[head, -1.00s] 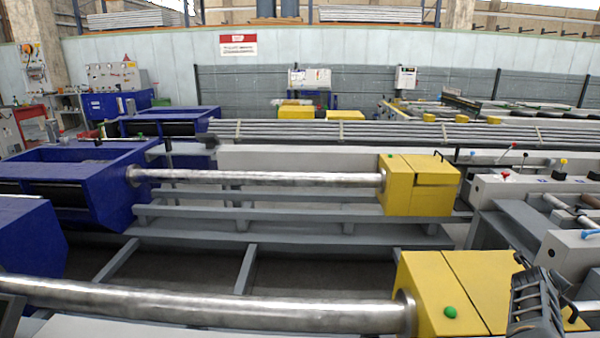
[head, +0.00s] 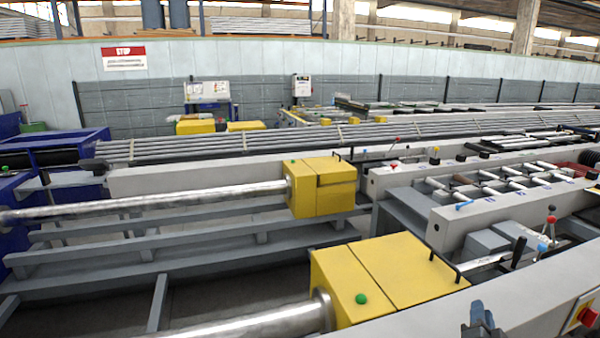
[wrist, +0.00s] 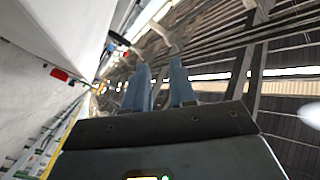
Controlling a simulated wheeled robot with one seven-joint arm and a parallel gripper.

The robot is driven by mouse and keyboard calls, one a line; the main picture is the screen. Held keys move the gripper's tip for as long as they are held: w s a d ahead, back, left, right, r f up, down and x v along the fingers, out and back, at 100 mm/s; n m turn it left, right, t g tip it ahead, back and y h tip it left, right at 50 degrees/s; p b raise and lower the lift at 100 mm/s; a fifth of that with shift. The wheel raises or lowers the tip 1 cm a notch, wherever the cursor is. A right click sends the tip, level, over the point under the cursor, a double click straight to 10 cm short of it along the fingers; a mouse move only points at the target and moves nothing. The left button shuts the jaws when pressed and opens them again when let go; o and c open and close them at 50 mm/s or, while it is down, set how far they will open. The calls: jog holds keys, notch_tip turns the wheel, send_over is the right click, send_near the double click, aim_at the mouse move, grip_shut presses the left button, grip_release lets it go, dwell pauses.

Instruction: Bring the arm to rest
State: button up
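My gripper (wrist: 160,72) shows in the wrist view with two blue-grey fingers. A gap separates them, and nothing is held between them. The fingers point toward the top of the picture, with dark lines and beams of the hall behind. In the head view a small blue-grey piece of my arm's end (head: 479,321) shows at the bottom edge, in front of the grey machine bed. The rest of the arm is out of that view.
A yellow block (head: 385,275) with a green button and steel bar stands near, left of that piece. Another yellow block (head: 320,187) stands behind. A grey bench (head: 510,200) with levers lies right. A red button (head: 587,316) sits at lower right.

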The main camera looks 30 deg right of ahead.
jog(key=s+a+r+n+t+y, duration=0.1)
jog(key=s+a+n+t+y, duration=0.25)
jog(key=a, duration=0.55)
jog(key=s+a+r+n+t+y, duration=0.1)
jog(key=s+a+r+n+y, duration=0.2)
jog(key=a+n, duration=0.45)
jog(key=s+a+n+t+y, duration=0.2)
jog(key=s+a+n+y, duration=0.2)
jog(key=a, duration=0.7)
jog(key=s+a+r+n+y, duration=0.2)
jog(key=s+a+r, duration=0.2)
jog(key=a, duration=0.4)
jog(key=s+a+r+n+g+y+b, duration=0.1)
jog(key=s+a+r+n+y, duration=0.2)
jog(key=s+a, duration=0.3)
jog(key=shift+s+a+r+y, duration=0.4)
jog(key=shift+a+r, duration=0.45)
jog(key=shift+a, duration=0.15)
